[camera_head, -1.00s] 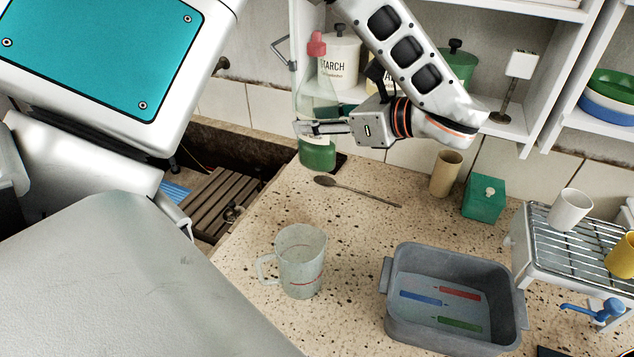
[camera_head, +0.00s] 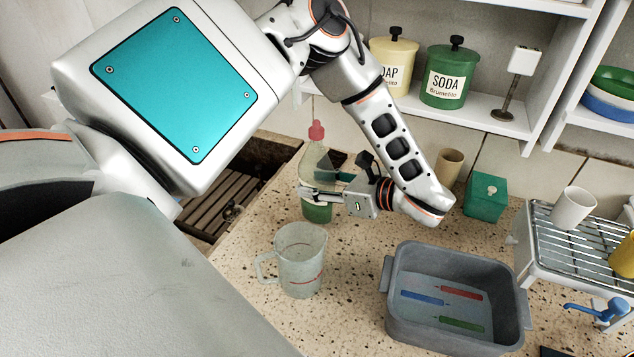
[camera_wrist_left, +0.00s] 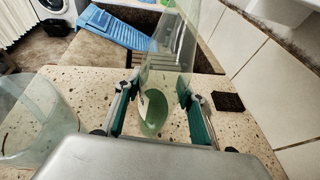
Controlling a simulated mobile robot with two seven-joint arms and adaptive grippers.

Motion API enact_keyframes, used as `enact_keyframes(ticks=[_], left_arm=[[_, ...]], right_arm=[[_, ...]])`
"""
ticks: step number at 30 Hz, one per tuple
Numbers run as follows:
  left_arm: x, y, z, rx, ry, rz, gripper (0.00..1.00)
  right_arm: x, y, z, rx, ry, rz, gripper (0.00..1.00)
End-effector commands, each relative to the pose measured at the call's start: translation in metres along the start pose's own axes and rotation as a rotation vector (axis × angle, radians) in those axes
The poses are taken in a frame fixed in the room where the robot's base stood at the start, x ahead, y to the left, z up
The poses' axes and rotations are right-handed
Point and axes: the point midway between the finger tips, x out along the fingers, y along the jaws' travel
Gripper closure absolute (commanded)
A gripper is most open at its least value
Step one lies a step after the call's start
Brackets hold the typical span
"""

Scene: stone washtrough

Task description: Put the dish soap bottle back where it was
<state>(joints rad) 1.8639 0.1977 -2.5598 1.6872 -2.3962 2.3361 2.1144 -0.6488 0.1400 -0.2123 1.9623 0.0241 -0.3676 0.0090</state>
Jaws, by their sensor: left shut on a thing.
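The dish soap bottle (camera_head: 313,160) is clear, with a red cap and green liquid low inside. My left gripper (camera_head: 312,194) is shut around its body, and the bottle is about upright. In the left wrist view the bottle (camera_wrist_left: 154,112) is between the two fingers. I cannot tell whether its base touches the counter. A dark square pad (camera_wrist_left: 228,101) lies on the counter by the tiled wall, right of the bottle in the wrist view and apart from it. My right gripper is not in view.
A clear measuring jug (camera_head: 300,265) stands in front of the bottle. A grey basin (camera_head: 392,318), a green box (camera_head: 485,198) and a tan cup (camera_head: 449,168) are to the right. A sunken trough with wooden slats (camera_head: 218,200) lies left of the counter.

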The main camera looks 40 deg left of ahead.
Motion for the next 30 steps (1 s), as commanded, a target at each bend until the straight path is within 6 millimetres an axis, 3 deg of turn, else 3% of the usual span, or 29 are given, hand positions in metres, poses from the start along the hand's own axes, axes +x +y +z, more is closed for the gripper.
enact_keyframes(ticks=[6,17,18,20,30], left_arm=[[0.007,-0.001,-0.02,0.0,0.0,-0.001,0.91],[0.009,0.0,-0.024,0.001,-0.001,-0.001,0.91],[0.009,0.0,-0.025,0.001,0.0,-0.001,0.58],[0.009,0.0,-0.024,0.001,0.0,-0.001,0.44],[0.009,0.0,-0.024,0.001,0.0,-0.001,0.44]], right_arm=[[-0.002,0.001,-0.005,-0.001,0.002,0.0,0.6],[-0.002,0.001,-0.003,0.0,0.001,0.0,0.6],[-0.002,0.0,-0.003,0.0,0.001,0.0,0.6],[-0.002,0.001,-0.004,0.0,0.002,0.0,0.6],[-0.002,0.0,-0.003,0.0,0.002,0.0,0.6]])
